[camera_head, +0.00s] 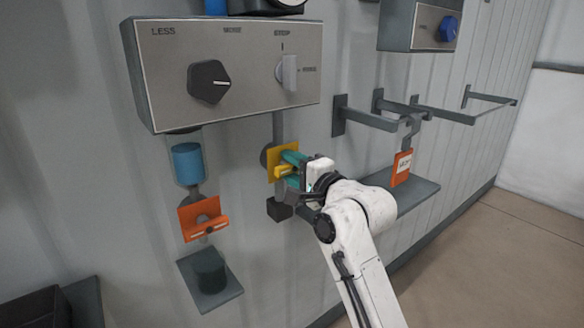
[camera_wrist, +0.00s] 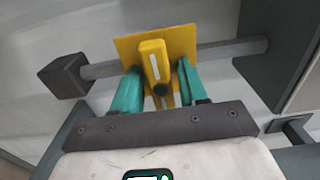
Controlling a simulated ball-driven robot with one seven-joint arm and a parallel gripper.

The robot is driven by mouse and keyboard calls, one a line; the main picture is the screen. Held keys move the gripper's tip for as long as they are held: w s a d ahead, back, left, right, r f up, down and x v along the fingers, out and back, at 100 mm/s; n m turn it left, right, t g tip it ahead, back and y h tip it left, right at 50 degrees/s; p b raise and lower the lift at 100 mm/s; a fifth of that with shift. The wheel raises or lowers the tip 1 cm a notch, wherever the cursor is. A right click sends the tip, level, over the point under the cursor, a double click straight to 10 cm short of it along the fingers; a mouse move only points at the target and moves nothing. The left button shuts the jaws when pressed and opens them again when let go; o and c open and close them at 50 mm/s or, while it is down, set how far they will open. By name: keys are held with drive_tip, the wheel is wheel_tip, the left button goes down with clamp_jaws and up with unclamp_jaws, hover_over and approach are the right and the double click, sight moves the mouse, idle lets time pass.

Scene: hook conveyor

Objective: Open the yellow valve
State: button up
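The yellow valve (camera_head: 274,152) sits on a grey vertical pipe below the large control box. It has a square yellow plate and a raised yellow handle with a white line, both clear in the wrist view (camera_wrist: 153,62). My gripper (camera_head: 289,166) is at the valve. In the wrist view its teal fingers (camera_wrist: 159,76) stand on either side of the handle. A gap shows between the right finger and the handle; the left finger is very close, and I cannot tell whether it touches. The handle's white line runs lengthwise between the fingers, across the pipe.
An orange valve (camera_head: 203,217) hangs at the left, under a blue cylinder (camera_head: 188,163) and above a small shelf (camera_head: 217,292). The control box (camera_head: 240,62) juts out above. Grey rails (camera_head: 372,118) and a hanging orange tag (camera_head: 401,168) are to the right, over a grey shelf (camera_head: 417,190).

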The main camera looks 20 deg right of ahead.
clamp_jaws()
drive_tip(key=shift+n, duration=0.4)
drive_tip(key=n, duration=0.4)
drive_tip(key=shift+f, duration=0.1)
drive_tip(key=n+b, duration=0.1)
drive_tip(key=n, duration=0.3)
drive_tip(key=shift+f, duration=0.1)
drive_tip(key=n+b, duration=0.2)
drive_tip(key=n, duration=0.3)
drive_tip(key=shift+n+b, duration=0.75)
drive_tip(key=shift+n, duration=1.25)
